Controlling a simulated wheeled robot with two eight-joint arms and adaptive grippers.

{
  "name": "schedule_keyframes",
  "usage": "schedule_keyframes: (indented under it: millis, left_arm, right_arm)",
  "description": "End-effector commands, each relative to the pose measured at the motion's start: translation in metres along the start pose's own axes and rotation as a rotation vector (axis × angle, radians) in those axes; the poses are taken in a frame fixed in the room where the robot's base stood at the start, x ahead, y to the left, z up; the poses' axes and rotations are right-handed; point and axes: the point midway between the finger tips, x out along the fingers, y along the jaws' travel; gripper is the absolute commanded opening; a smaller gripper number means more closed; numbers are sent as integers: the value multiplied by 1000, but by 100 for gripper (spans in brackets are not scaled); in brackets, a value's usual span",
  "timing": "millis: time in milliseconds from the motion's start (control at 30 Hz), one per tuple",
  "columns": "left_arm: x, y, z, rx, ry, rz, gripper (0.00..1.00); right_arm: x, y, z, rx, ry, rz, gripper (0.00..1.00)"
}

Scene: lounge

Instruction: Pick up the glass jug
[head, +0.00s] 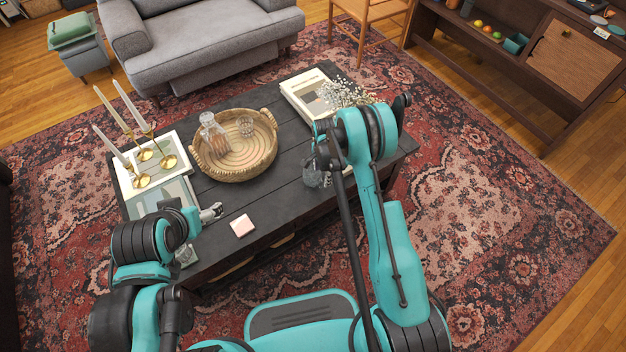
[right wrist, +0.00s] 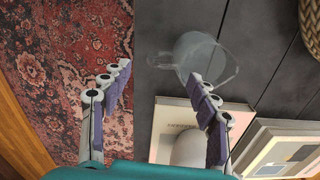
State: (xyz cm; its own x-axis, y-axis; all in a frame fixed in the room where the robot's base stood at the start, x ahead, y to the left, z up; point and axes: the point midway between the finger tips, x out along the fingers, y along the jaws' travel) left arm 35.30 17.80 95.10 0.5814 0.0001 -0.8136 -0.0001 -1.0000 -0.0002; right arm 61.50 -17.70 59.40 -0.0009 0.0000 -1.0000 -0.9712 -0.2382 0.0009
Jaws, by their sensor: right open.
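The clear glass jug (head: 314,178) stands on the dark coffee table, partly hidden behind my right gripper (head: 325,160) in the head view. My right gripper (right wrist: 160,76) is open and empty there. Its right finger overlaps the jug's lower edge in the picture, and the gap between the fingers lies left of the jug, over the table edge and rug. Contact cannot be told. My left gripper (head: 211,213) is over the table's front left; its opening is unclear.
The coffee table (head: 285,205) holds a wicker tray (head: 235,172) with a glass decanter (head: 212,137), brass candlesticks (head: 145,154), a pink square (head: 242,225), books (head: 303,92) and white flowers (head: 347,93). A white cylinder (right wrist: 189,150) stands near the right finger. Rug surrounds the table.

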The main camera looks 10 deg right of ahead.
Motion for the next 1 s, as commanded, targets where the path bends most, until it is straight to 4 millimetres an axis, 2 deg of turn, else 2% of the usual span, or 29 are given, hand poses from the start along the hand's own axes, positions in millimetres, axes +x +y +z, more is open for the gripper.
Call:
schedule_keyframes:
  millis: [33, 200, 300, 467, 500, 700, 733, 1000]
  left_arm:
    - [6, 0, 4, 0, 0, 0, 78]
    - [19, 0, 13, 0, 0, 0, 78]
    - [20, 0, 14, 0, 0, 0, 78]
    - [19, 0, 13, 0, 0, 0, 78]
    - [19, 0, 13, 0, 0, 0, 78]
    - [19, 0, 13, 0, 0, 0, 78]
    - [19, 0, 13, 0, 0, 0, 78]
    - [19, 0, 13, 0, 0, 0, 78]
  right_arm:
    - [11, 0, 0, -1, 0, 0, 61]
    - [38, -1, 0, -1, 0, 0, 61]
    - [44, -1, 0, -1, 0, -1, 61]
    - [42, -1, 0, -1, 0, -1, 61]
    - [42, -1, 0, -1, 0, -1, 58]
    - [42, -1, 0, -1, 0, 0, 5]
    - [42, -1, 0, -1, 0, 0, 0]
    - [42, -1, 0, -1, 0, -1, 0]
